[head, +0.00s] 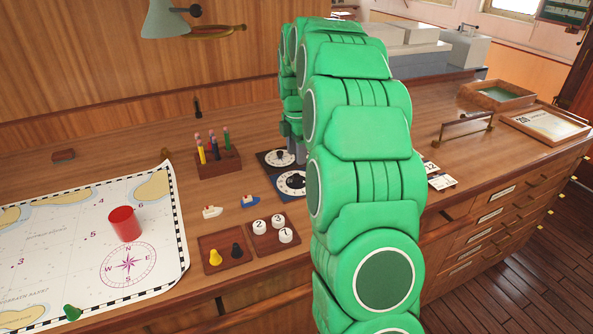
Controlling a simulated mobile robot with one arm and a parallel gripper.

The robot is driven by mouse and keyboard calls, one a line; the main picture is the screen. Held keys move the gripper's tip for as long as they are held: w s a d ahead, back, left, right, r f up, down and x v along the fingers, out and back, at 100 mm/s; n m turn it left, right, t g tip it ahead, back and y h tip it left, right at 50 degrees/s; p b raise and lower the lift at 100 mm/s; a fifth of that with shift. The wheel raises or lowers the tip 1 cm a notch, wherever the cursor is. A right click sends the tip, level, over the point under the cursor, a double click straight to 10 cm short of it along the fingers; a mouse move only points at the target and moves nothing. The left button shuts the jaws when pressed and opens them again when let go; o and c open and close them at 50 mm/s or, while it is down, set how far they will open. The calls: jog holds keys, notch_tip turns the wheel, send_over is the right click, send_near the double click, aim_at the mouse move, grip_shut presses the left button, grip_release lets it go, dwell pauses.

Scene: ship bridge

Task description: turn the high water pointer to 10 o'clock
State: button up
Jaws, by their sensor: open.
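Two dials lie on the wooden desk, partly hidden by my green arm. The far dial (273,158) has a white face on a dark plate, with a dark pointer or knob on it. My gripper (297,154) is open, pointing down at the far dial's right side, mostly hidden behind my arm. I cannot tell whether its fingers touch the pointer.
A pencil block (218,163) stands left of the dials. Small ship models (250,201) and trays of pieces (222,261) lie in front. A chart (80,215) with a red cup (125,223) covers the left. A metal rail (466,127) stands at right.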

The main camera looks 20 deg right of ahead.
aim_at(296, 175)
jog(key=shift+f, duration=3.55)
grip_shut()
jog(key=shift+m, duration=0.3)
